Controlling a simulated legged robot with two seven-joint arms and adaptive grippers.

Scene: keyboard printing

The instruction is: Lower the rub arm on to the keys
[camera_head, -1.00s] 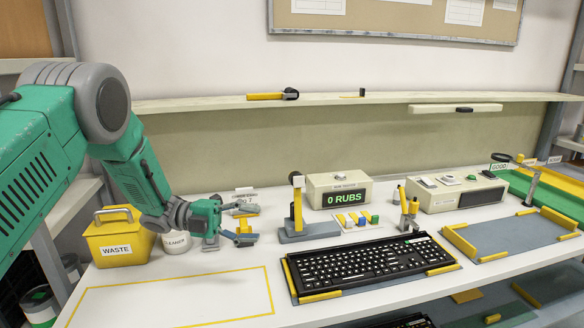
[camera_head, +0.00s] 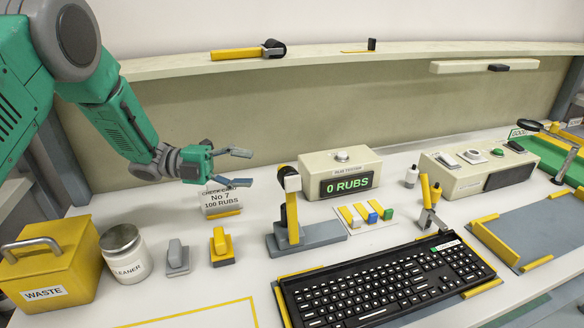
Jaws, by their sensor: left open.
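The rub arm, taken to be the upright yellow arm with a black and white head (camera_head: 291,205), stands on a grey base (camera_head: 318,236). It stands behind the left part of the black keyboard (camera_head: 385,283), upright and apart from the keys. My left gripper (camera_head: 243,163) is open and empty. It is above the table to the left of the rub arm, near the check card reading "No 7 100 RUBS" (camera_head: 221,200). The counter box (camera_head: 341,173) behind reads "0 RUBS". My right gripper does not show.
A yellow waste bin (camera_head: 50,268), a cleaner jar (camera_head: 125,254), a grey block (camera_head: 177,258) and a yellow block (camera_head: 221,246) stand at left. Small coloured blocks (camera_head: 373,216) lie right of the rub arm. A yellow-outlined area (camera_head: 200,315) at the front left is clear.

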